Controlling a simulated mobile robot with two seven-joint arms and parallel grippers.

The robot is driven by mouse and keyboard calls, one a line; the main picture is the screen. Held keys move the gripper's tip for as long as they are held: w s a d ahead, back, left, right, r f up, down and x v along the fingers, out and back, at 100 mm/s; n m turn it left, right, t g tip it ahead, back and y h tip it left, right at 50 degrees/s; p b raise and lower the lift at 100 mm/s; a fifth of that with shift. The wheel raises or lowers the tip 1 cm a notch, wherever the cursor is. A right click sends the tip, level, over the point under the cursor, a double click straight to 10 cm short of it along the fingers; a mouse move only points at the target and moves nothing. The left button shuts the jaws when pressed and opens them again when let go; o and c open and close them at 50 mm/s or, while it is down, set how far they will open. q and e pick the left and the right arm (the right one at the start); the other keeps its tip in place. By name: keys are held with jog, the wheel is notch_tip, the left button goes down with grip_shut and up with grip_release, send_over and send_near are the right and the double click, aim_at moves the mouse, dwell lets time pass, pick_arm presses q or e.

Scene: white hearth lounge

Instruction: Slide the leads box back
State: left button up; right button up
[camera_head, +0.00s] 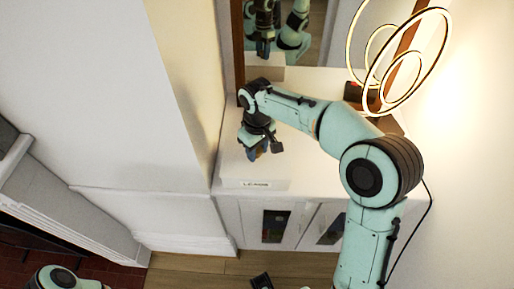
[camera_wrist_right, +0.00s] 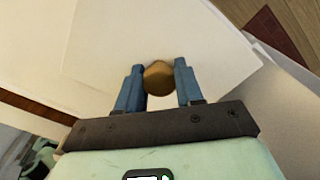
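The leads box is a low white box labelled "LEADS" (camera_head: 256,184) at the front edge of a white cabinet top. My right gripper (camera_head: 262,152) reaches down onto it from above. In the right wrist view, a round wooden knob (camera_wrist_right: 159,78) fills the gap between the two blue fingers (camera_wrist_right: 159,85), with a finger against each side. The white lid surface (camera_wrist_right: 110,50) spreads out beyond it.
The white cabinet (camera_head: 232,212) has dark-paned doors below. A mirror (camera_head: 310,45) stands behind the top, a ring lamp (camera_head: 400,60) and a dark object (camera_head: 354,93) at the back right. A white wall column (camera_head: 150,90) borders the left side.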

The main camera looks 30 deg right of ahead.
jog(key=c, duration=0.3)
jog(key=shift+w+d+r+p, duration=0.1)
jog(key=shift+w+d+p, duration=0.35)
jog(key=shift+w+p, duration=0.3)
jog(key=shift+w+d+p, duration=0.45)
jog(key=shift+w+p, duration=0.2)
jog(key=shift+w, duration=0.1)
jog(key=shift+w+d+p, duration=0.55)
jog(key=shift+w+p, duration=0.25)
jog(key=shift+w, duration=0.05)
jog(key=shift+w+d+p, duration=0.5)
jog(key=shift+w+p, duration=0.25)
jog(key=shift+w, duration=0.1)
pick_arm(q)
jog(key=w+r+t+p, duration=0.1)
jog(key=w+r+p, duration=0.4)
jog(key=w+r, duration=0.4)
jog(key=shift+w+r, duration=0.15)
jog(key=shift+r, duration=2)
pick_arm(e)
jog(key=w+d, duration=0.3)
jog(key=w, duration=0.2)
jog(key=shift+w+d, duration=0.25)
jog(key=shift+w, duration=0.05)
jog(key=o, duration=1.1)
jog(key=shift+o, duration=0.2)
